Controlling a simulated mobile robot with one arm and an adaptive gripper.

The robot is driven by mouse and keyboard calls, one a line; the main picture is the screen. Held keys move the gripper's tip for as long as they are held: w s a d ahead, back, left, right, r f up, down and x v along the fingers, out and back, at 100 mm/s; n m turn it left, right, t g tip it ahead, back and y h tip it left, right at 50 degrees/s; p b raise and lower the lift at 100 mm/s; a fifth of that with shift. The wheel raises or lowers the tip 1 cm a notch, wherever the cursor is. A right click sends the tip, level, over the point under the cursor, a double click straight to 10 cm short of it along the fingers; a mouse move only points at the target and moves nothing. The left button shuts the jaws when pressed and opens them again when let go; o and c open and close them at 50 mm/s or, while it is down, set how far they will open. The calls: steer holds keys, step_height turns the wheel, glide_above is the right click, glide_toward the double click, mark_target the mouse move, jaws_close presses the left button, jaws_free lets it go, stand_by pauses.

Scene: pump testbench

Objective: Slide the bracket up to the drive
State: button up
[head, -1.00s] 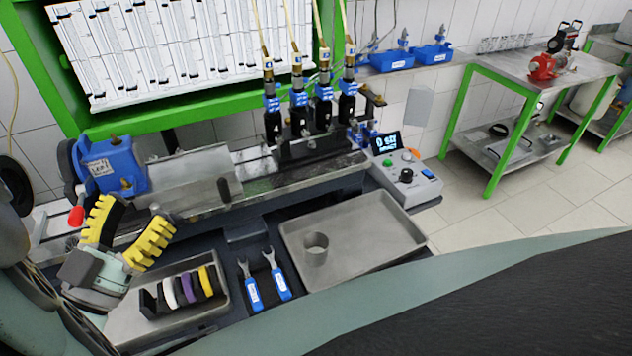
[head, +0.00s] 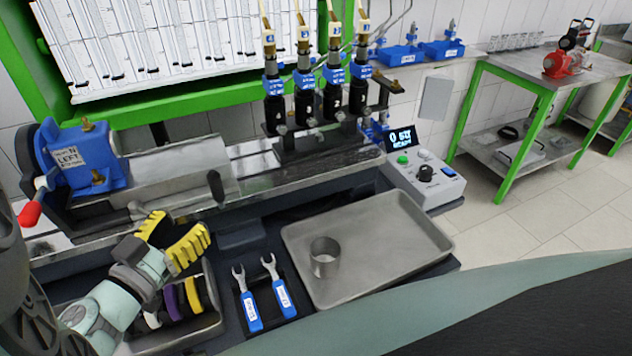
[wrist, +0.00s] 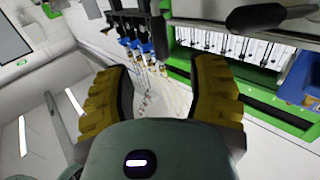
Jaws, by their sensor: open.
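The blue drive (head: 88,160), with a label reading LEFT, stands at the left end of the steel bed. The black bracket (head: 318,140) sits farther right on the bed's rail and carries several upright injectors with blue collars. Between them lies a clear stretch of rail and a grey metal cover (head: 170,175). My gripper (head: 178,240), with yellow ribbed fingers, is open and empty in front of the bed, over the parts tray, apart from both. In the wrist view, the injectors (wrist: 130,38) show upper left and the drive (wrist: 302,75) at the right edge.
A small dark lever (head: 215,188) rises at the bed's front edge. Two blue-handled wrenches (head: 282,298) and a steel tray (head: 400,250) with a metal cup (head: 324,258) lie in front. A control box (head: 425,175) stands right. Colored rings (head: 190,296) fill the parts tray.

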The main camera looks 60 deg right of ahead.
mark_target(213, 191)
steer(key=p+x, duration=0.1)
steer(key=x, duration=0.8)
steer(key=shift+d+r, duration=0.1)
steer(key=shift+d, duration=0.6)
steer(key=shift+o, duration=0.2)
steer(key=shift+w, duration=0.1)
jaws_close()
